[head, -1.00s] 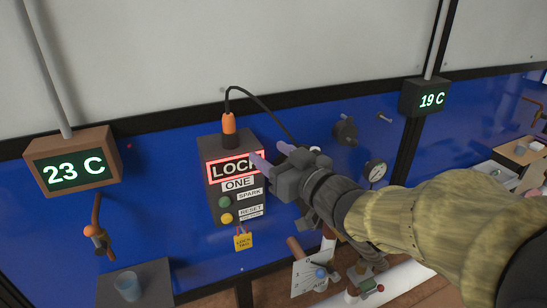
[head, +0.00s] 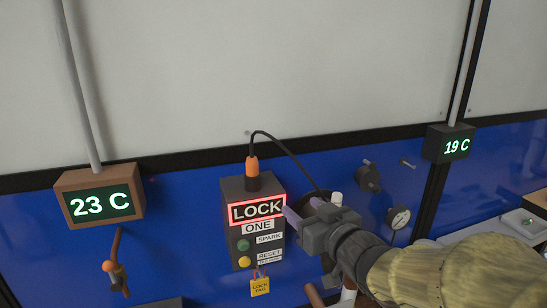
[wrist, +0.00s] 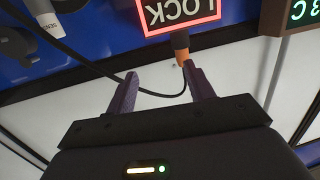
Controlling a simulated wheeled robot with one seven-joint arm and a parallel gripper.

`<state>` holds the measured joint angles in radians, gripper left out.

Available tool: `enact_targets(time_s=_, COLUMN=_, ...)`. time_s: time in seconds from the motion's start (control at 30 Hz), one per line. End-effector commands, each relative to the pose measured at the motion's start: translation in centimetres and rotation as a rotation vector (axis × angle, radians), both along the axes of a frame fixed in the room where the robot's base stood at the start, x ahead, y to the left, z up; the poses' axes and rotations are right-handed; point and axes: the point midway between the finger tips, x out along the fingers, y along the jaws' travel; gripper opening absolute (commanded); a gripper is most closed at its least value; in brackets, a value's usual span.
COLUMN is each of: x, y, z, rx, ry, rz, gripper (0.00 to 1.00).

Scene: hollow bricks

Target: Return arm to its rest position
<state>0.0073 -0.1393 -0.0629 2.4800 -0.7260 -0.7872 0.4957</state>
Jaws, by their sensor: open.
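My gripper (head: 300,217) is open and empty, its two purple fingers apart, just right of the dark control box (head: 237,222) on the blue wall. The box has a red-lit LOCK display (head: 257,210), a green and a yellow button, and a yellow padlock tag (head: 260,287) hanging below. An orange plug (head: 252,166) with a black cable stands in the top of the box. In the wrist view my gripper (wrist: 157,88) spreads its fingers below the upside-down LOCK display (wrist: 180,12), with the orange plug (wrist: 181,47) between or behind them.
A 23 C display (head: 100,205) hangs at left and a 19 C display (head: 450,144) at right. A gauge (head: 398,217) and a dark knob (head: 368,177) are on the wall right of my gripper. An orange-and-brown handle (head: 114,267) is at lower left. The pale upper wall is clear.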

Motion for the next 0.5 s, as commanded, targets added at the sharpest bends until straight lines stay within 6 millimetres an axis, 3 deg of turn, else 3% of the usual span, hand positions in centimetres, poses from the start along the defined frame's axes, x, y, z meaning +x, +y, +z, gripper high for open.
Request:
enact_targets(time_s=0.13, x=0.5, y=-3.0, z=-5.2, rx=-0.075, ry=0.192, rz=-0.159, gripper=0.53)
enact_targets(time_s=0.27, x=-0.6, y=-5.3, z=-10.3, rx=-0.143, ry=0.403, rz=-0.278, gripper=0.53)
enact_targets(time_s=0.37, x=-2.5, y=-6.6, z=-14.1, rx=-0.188, ry=0.581, rz=-0.341, gripper=0.53)
enact_targets(time_s=0.5, x=-6.5, y=-7.4, z=-18.7, rx=-0.237, ry=0.848, rz=-0.388, gripper=0.53)
